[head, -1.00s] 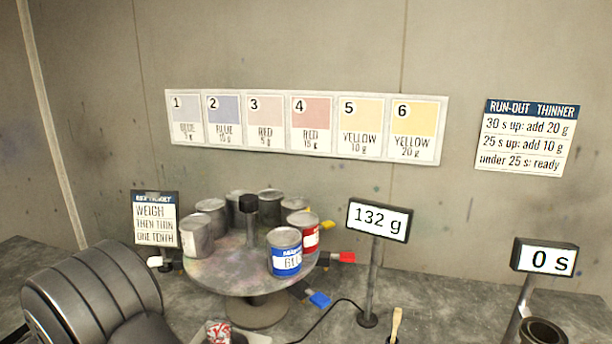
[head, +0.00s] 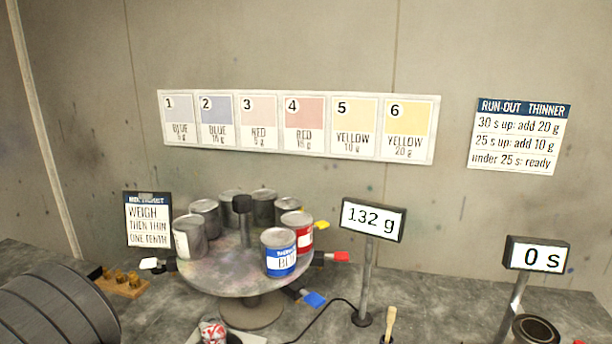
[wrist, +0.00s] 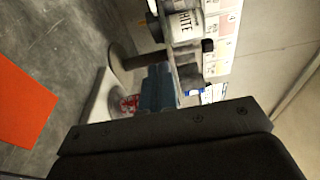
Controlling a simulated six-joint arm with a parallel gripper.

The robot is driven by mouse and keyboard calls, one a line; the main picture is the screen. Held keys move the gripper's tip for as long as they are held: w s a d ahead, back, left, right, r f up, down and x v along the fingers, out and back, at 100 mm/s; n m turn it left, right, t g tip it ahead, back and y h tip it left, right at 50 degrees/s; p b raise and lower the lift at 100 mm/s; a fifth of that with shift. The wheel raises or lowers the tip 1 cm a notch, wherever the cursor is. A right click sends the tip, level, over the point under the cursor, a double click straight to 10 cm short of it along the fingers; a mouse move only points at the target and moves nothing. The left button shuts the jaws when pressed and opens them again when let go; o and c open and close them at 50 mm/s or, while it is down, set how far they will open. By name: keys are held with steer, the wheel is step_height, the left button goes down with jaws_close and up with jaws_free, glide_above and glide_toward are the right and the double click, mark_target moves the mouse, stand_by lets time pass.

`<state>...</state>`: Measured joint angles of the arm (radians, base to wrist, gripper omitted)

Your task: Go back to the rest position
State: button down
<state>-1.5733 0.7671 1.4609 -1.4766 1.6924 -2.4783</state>
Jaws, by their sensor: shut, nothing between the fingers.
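My gripper (wrist: 158,78) shows in the wrist view as blue-grey fingers beyond a dark block; they are together with nothing between them. It is out of the head view, where a grey ribbed part of my arm (head: 55,305) fills the lower left corner. In the wrist view a can marked WHITE (wrist: 187,22) on the round stand and a red-stained cup (wrist: 124,104) appear past the fingers. I cannot tell how far the fingers are from them.
The round stand (head: 215,278) holds several paint cans, including a blue one (head: 279,262) and a red one (head: 300,238). A 132 g display (head: 372,219) and a 0 s display (head: 537,256) stand to the right. An orange sheet (wrist: 25,105) lies in the wrist view.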

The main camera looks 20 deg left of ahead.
steer(key=w+a+y, duration=0.1)
steer(key=w+a, duration=0.4)
steer(key=w, duration=0.4)
steer(key=w+a+n+y, duration=0.1)
steer(key=w+a, duration=0.3)
steer(key=w, duration=0.4)
steer(key=shift+w+a+f, duration=0.25)
steer(key=shift+w+a, duration=0.1)
steer(key=shift+w, duration=0.05)
steer(key=shift+s, duration=0.1)
steer(key=s+d+h, duration=0.1)
steer(key=s+d, duration=0.3)
steer(key=s, duration=0.5)
steer(key=s+d+m+h, duration=0.1)
steer(key=s+d, duration=0.4)
steer(key=s, duration=0.5)
steer(key=shift+d+r, duration=0.15)
steer(key=shift+r, duration=0.1)
